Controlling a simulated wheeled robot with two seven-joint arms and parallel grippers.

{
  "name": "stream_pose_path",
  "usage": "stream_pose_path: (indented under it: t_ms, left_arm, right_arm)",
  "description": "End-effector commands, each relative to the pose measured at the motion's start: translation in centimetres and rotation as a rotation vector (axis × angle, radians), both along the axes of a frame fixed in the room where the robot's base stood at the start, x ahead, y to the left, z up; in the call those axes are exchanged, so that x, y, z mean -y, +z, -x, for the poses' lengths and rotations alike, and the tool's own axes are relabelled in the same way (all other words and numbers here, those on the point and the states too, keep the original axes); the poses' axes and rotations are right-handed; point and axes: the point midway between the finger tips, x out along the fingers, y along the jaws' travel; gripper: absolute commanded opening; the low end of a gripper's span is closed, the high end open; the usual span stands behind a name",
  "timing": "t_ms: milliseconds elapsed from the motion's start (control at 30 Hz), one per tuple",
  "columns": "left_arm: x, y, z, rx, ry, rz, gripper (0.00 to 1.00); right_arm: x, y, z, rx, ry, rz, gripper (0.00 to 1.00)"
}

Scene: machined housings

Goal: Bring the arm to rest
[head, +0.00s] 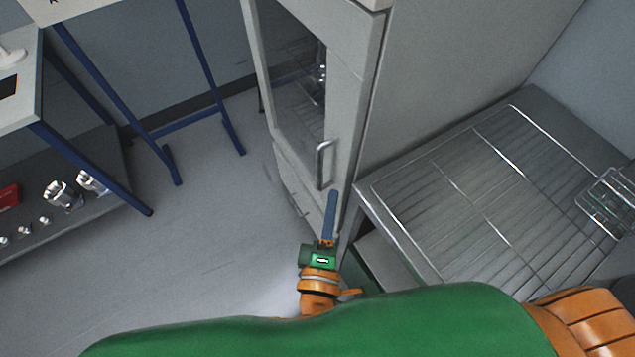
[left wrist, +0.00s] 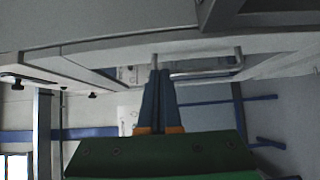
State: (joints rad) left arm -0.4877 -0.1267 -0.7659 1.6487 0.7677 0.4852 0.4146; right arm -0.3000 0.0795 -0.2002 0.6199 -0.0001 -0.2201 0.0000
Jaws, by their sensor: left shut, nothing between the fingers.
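My left gripper (head: 331,215) reaches up from the bottom middle of the head view, its blue fingers together. In the left wrist view the fingers (left wrist: 157,90) are also closed with nothing between them. In the head view they are just below the metal handle (head: 323,163) of the grey cabinet door (head: 300,100). In the left wrist view the handle (left wrist: 210,72) is close to the fingertips. I cannot tell whether they touch it. My right gripper is not in view.
A wire rack (head: 470,200) lies on the bench at the right, with a wire basket (head: 612,195) at its edge. At the left, a low shelf (head: 110,185) holds machined housings (head: 60,193) under a blue-legged table (head: 22,95). The floor (head: 200,225) between is clear.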

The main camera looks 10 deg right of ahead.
Motion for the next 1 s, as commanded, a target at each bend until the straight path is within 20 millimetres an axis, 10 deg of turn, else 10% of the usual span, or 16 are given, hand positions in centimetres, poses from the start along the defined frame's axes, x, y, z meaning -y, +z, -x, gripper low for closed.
stream_pose_path:
  t_ms: [333,500,733,1000]
  left_arm:
    - [0.9,-0.6,2.3,-0.002,-0.012,-0.03,0.0]
    - [-0.1,-12.0,4.2,-0.088,-0.229,-0.496,0.0]
    - [-12.7,-30.7,12.7,-0.424,-0.673,-1.206,0.0]
    - [-24.9,-36.6,22.5,-0.763,-1.033,-1.487,0.0]
  right_arm:
    - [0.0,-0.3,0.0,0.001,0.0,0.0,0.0]
    - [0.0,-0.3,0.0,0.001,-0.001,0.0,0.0]
    - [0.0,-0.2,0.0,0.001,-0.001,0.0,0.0]
    - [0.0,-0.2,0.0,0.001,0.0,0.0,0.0]
